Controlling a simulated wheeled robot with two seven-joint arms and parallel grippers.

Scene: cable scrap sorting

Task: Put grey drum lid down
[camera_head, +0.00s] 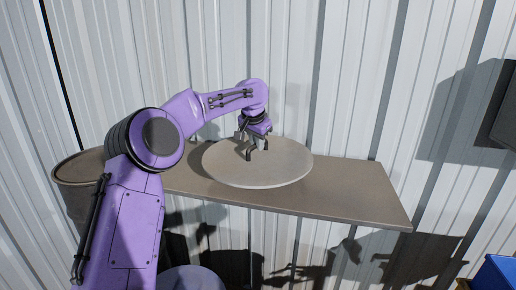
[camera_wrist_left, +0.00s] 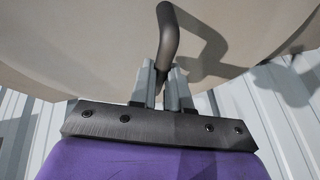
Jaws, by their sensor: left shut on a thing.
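The grey drum lid (camera_head: 285,168) is a large flat disc in the head view, over the middle of a brown shelf. I cannot tell whether it touches the shelf. My left gripper (camera_head: 257,148) comes down over the lid's middle and is shut on its handle. In the left wrist view the handle is a dark bent bar (camera_wrist_left: 168,45), and my left gripper (camera_wrist_left: 164,75) has its fingers around its lower end. The lid's underside edge is hidden. My right gripper is not in view.
The brown shelf (camera_head: 355,195) runs along a white corrugated wall (camera_head: 350,60); its right end is bare. A drum (camera_head: 75,185) stands at the shelf's left end, partly behind my arm. A blue bin (camera_head: 497,273) shows at the bottom right.

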